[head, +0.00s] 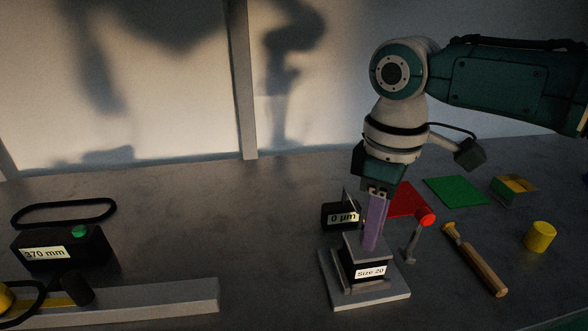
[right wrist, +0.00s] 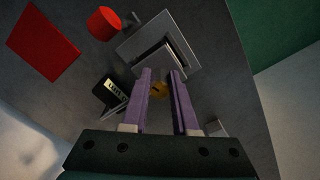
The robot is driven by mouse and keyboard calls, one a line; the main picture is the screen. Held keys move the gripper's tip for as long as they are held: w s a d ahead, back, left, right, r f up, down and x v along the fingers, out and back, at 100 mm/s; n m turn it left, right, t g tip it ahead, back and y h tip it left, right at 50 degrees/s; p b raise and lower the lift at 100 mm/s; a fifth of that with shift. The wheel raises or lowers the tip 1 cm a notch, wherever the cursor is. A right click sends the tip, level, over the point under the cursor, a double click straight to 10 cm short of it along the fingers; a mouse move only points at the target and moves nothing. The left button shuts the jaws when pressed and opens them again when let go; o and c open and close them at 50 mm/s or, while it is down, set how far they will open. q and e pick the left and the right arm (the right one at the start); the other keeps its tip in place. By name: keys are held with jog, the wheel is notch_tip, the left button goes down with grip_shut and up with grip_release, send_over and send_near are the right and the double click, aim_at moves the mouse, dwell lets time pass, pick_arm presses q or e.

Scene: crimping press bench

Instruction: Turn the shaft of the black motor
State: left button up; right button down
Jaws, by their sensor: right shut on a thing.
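The black motor (head: 352,266) with a "Size 20" label stands upright on a grey square base (head: 372,297). My right gripper (head: 371,246) points down with its purple fingers over the motor's grey top. The right wrist view shows the two fingers (right wrist: 163,73) close together at the grey motor mount (right wrist: 138,44). A brass-coloured round piece (right wrist: 158,89) shows between the fingers. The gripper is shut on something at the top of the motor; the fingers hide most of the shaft. My left gripper is not in view.
A black gauge reading "0 µm" (head: 342,217) stands close behind the motor. A "370 mm" box (head: 62,246) and a grey rail (head: 150,302) are left.

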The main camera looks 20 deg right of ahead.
jog(key=n, duration=0.2)
jog(key=shift+n+p, duration=0.3)
jog(key=shift+n, duration=0.1)
jog(key=n, duration=0.2)
jog(key=shift+w+n, duration=0.1)
jog(key=shift+n, duration=0.3)
jog(key=n, duration=0.2)
jog(key=shift+d+n, duration=0.1)
jog(key=shift+n, duration=0.2)
jog(key=n, duration=0.3)
jog(key=shift+w+n, duration=0.15)
jog(key=shift+n, duration=0.15)
jog(key=n, duration=0.3)
jog(key=shift+w+n, duration=0.1)
jog(key=shift+n, duration=0.2)
jog(key=n, duration=0.3)
jog(key=shift+n+b, duration=0.4)
jog(key=n, duration=0.3)
jog(key=n+b, duration=0.1)
jog(key=n, duration=0.2)
jog(key=shift+w+a, duration=0.1)
jog(key=shift+a, duration=0.1)
jog(key=shift+n, duration=0.4)
